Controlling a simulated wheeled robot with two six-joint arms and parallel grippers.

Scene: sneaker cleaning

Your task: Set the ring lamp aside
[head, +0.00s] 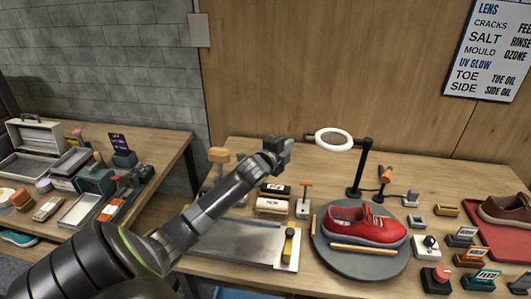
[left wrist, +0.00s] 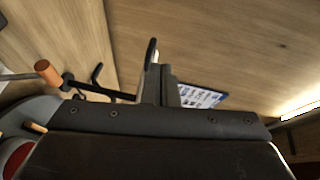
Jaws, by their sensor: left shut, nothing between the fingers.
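The ring lamp (head: 333,140) has a white-rimmed round head on a black arm and post. It stands upright behind the round grey turntable (head: 345,261), its ring facing left of the post. My left gripper (head: 287,145) is raised just left of the ring, apart from it, shut and empty. In the left wrist view its fingers (left wrist: 158,82) are close together against the wood wall. A black bar beside an orange cylinder (left wrist: 47,72) shows there at left; I cannot tell whether the bar belongs to the lamp. My right gripper is not in view.
A red sneaker (head: 362,226) sits on the turntable. A metal tray (head: 232,243) lies left of it. Small labelled blocks (head: 482,279) crowd the right front, near a red tray (head: 483,232) with a brown shoe (head: 508,211). A side table with a toolbox (head: 36,135) stands left.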

